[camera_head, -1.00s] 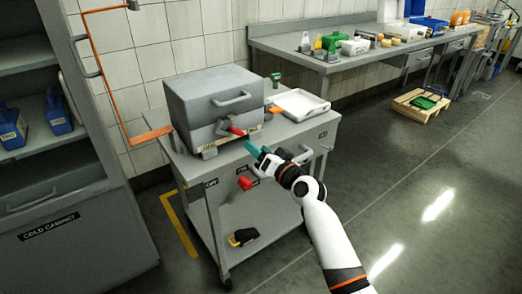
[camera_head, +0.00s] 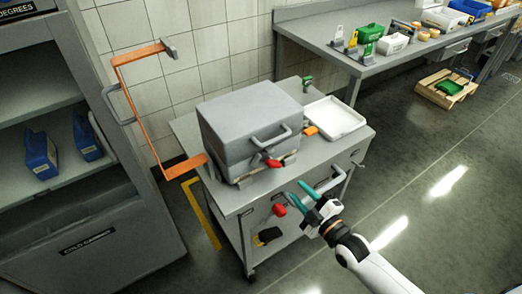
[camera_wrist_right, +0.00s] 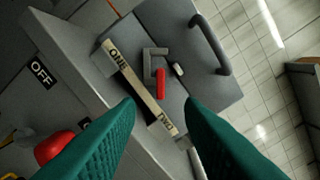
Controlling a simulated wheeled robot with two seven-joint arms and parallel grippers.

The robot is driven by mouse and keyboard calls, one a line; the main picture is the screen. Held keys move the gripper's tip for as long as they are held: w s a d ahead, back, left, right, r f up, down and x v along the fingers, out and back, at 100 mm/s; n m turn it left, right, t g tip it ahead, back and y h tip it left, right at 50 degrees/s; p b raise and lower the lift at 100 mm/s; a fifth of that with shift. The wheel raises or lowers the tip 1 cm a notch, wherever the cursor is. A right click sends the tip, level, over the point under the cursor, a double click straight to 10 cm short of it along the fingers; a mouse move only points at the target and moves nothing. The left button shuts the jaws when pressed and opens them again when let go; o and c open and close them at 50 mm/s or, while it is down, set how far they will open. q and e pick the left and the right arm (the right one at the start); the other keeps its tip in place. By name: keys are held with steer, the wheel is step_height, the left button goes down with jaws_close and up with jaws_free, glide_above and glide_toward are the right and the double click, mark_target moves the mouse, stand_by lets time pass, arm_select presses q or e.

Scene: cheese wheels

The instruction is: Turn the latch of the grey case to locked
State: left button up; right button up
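The grey case (camera_head: 245,125) sits on a grey cart, with a grey handle on its front. Its red latch (camera_head: 272,163) is low on the front. My right gripper (camera_head: 293,191) has teal fingers spread apart and empty, in front of and below the latch. In the right wrist view my right gripper (camera_wrist_right: 158,105) has the latch showing beyond the gap between its fingertips, apart from them. My left gripper is not in view.
A red knob (camera_head: 280,210) is on the cart's front, near an OFF label (camera_wrist_right: 41,72). A white tray (camera_head: 335,117) lies right of the case. The cart's rail handle (camera_head: 330,182) is close to my right gripper. A cabinet (camera_head: 80,200) stands left.

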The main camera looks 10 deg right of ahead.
mark_target(277, 167)
steer(key=x, duration=1.1)
steer(key=shift+w, duration=0.15)
steer(key=shift+c, duration=0.5)
jaws_close()
